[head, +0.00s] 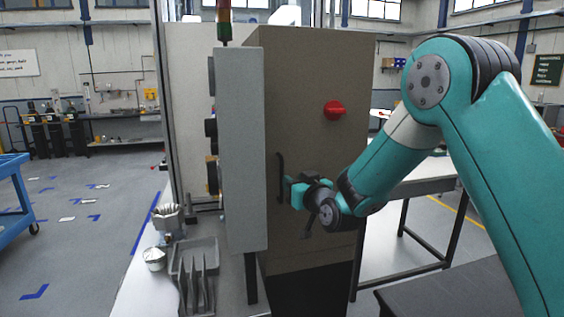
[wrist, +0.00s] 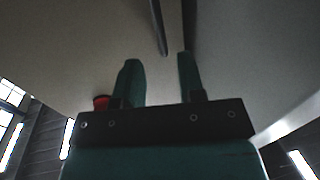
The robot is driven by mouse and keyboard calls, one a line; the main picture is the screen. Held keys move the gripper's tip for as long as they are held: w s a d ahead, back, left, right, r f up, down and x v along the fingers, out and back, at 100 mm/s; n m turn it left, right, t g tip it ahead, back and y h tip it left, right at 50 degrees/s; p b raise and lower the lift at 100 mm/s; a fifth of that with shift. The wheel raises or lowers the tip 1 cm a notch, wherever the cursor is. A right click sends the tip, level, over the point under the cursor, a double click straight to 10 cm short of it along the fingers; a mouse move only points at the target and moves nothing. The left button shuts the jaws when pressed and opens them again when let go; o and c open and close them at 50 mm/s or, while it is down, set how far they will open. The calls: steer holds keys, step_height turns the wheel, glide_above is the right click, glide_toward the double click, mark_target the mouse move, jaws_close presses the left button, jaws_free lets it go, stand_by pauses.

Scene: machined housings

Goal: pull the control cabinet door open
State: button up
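The control cabinet (head: 325,75) is a tall tan box in the middle of the head view. Its front face, which I take as the door, carries a red knob (head: 334,110) and a dark upright handle (head: 281,178) near its left edge. My gripper (head: 288,188) is at the handle, just to its right. In the wrist view my gripper's two teal fingers (wrist: 159,62) stand apart. A dark bar (wrist: 158,28), probably the handle, lies between and beyond the fingertips; I cannot tell if they touch it. The red knob also shows in the wrist view (wrist: 101,102). No opening at the door is visible.
A grey panel (head: 240,150) stands close to the left of the cabinet front. A table (head: 425,180) stands right, behind my arm. Floor at far left is mostly clear.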

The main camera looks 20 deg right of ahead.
steer(key=w+p, duration=0.1)
steer(key=w, duration=0.1)
steer(key=w+a+p, duration=0.1)
steer(key=w, duration=0.2)
steer(key=w+p, duration=0.1)
steer(key=w, duration=0.2)
steer(key=shift+w+a, duration=0.1)
steer(key=shift+a, duration=0.2)
jaws_close()
